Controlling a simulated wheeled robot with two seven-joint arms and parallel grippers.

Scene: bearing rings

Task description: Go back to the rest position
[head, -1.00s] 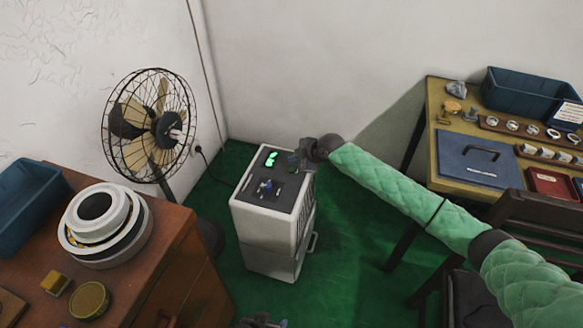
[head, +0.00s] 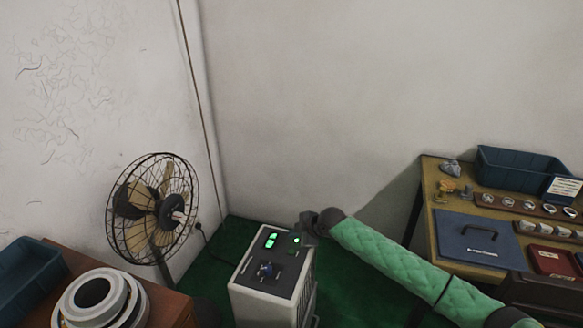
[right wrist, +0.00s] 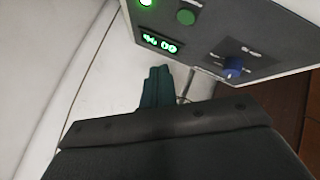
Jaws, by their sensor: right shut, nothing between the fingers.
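My right gripper (head: 304,230) is at the back right edge of the dark top panel (head: 290,282) of a white cabinet machine (head: 262,308). In the right wrist view its teal fingers (right wrist: 160,78) are together and empty, pointing past the panel's edge, apart from the controls. The panel carries a lit green display (right wrist: 160,43), a green button (right wrist: 186,17) and a blue knob (right wrist: 233,66). My right arm reaches in from the lower right in a green quilted sleeve. My left gripper is out of view.
A fan (head: 153,210) stands left of the machine. A brown cabinet (head: 165,305) holds stacked white rings (head: 98,298) and a blue bin (head: 25,275). At right a table (head: 432,190) carries a blue bin (head: 515,170), a blue case (head: 475,240) and ring trays. A dark chair is in front.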

